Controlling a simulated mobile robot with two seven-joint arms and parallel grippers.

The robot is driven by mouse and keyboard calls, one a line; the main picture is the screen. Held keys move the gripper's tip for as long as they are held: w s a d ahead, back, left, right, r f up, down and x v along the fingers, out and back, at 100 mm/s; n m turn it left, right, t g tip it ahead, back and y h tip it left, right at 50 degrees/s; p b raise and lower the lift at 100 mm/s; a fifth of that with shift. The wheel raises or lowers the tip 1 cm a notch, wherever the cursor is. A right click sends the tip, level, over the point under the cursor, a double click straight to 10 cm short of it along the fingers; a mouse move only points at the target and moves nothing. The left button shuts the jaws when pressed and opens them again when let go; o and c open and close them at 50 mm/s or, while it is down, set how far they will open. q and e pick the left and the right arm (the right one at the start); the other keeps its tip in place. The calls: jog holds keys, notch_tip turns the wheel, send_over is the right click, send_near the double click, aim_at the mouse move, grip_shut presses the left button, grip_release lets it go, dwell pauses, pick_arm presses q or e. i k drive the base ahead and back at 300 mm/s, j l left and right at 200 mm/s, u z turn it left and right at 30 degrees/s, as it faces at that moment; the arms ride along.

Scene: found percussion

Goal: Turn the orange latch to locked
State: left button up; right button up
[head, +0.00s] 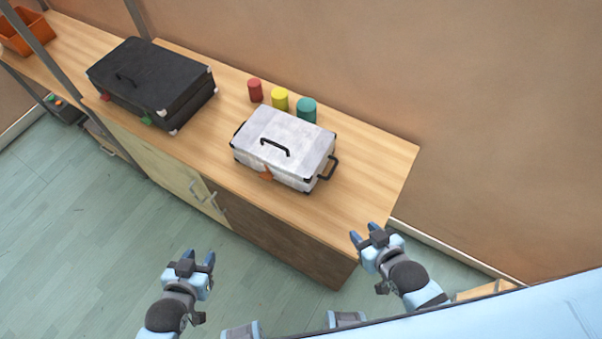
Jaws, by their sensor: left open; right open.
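The orange latch (267,174) is small and sits on the front side of a white-grey case (296,133) with black handles and corners. The case lies shut on the wooden counter. I cannot tell from this distance how the latch is turned. My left gripper (199,259) is open and empty, in front of the counter, below and left of the case. My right gripper (364,235) is open and empty, near the counter's right front corner, below and right of the case. Neither gripper touches the case.
A black case (150,75) with a red and a green latch lies to the left on the counter (370,160). Red (255,90), yellow (280,99) and teal (307,110) cylinders stand behind the white case. An orange bin (27,33) is at far left. The counter's right end is clear.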

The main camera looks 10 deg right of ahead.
aim_at(268, 175)
jog(key=j+z, duration=1.1)
jog(key=j, duration=0.35)
jog(key=k+j+z, duration=0.25)
jog(key=j, duration=0.3)
jog(key=k+j, duration=0.1)
jog(key=j, duration=0.45)
jog(key=k+j+z, duration=0.1)
jog(key=j, duration=0.45)
jog(key=i+j, duration=0.1)
jog(key=j, duration=0.6)
jog(key=i+j, duration=0.15)
jog(key=j, duration=0.2)
